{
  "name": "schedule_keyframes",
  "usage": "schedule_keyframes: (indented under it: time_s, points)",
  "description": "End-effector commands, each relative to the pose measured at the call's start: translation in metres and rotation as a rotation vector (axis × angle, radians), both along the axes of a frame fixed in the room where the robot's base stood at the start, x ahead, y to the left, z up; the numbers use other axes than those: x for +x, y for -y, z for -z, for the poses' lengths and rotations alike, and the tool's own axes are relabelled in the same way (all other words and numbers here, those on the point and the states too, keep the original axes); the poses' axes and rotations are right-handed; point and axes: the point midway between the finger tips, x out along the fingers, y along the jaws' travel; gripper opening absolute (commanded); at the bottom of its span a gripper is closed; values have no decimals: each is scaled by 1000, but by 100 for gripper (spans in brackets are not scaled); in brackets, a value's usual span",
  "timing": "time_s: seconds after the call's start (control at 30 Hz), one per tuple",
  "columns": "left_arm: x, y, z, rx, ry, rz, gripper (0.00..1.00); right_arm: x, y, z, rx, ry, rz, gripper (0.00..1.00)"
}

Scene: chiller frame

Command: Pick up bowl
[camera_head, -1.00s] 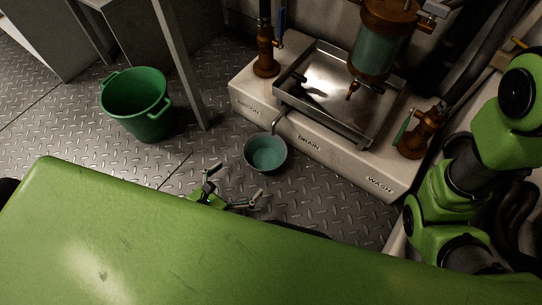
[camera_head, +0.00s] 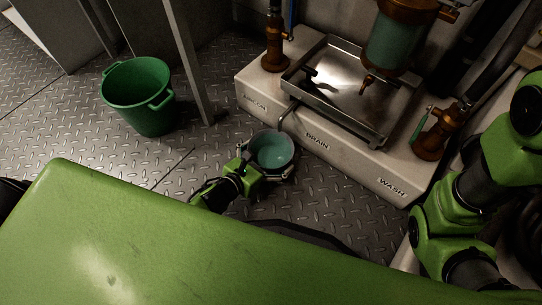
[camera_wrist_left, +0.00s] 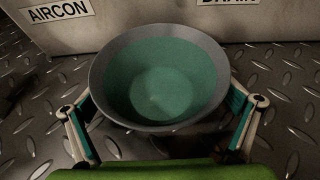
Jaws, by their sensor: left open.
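The bowl (camera_head: 271,150) is grey-rimmed with a teal inside. It stands upright on the metal floor, below the drain pipe of the white plinth. In the left wrist view the bowl (camera_wrist_left: 160,78) fills the middle. My left gripper (camera_head: 268,163) is open around the near part of the bowl. In the left wrist view one finger of the left gripper (camera_wrist_left: 162,122) is on each side of the bowl; whether they touch it I cannot tell. My right arm shows at the right of the head view, but its gripper is not in view.
A green bucket (camera_head: 139,95) stands on the floor at the left. The white plinth (camera_head: 330,146) carries a metal tray (camera_head: 341,136) and brown valves just behind the bowl. A grey post (camera_head: 187,62) stands at left. Bare floor (camera_head: 320,205) lies right of the bowl.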

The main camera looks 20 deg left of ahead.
Motion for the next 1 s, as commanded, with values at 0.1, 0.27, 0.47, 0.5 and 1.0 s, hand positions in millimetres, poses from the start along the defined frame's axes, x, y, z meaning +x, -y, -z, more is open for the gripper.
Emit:
schedule_keyframes:
  time_s: [0.1, 0.27, 0.47, 0.5, 1.0]
  points:
    - [5, 2, 3, 0, 0, 2, 100, 0, 0, 5, 0, 0, 0, 23]
    - [5, 2, 2, 1, 0, 1, 100, 0, 0, 3, 0, 0, 0, 23]
    - [5, 2, 2, 0, 0, 1, 58, 0, 0, 3, 0, -1, 0, 23]
    - [5, 2, 2, 0, 0, 1, 49, 0, 0, 3, 0, -1, 0, 23]
    - [9, -3, -10, 0, 5, 1, 49, 1, 0, -7, 0, -2, 0, 23]
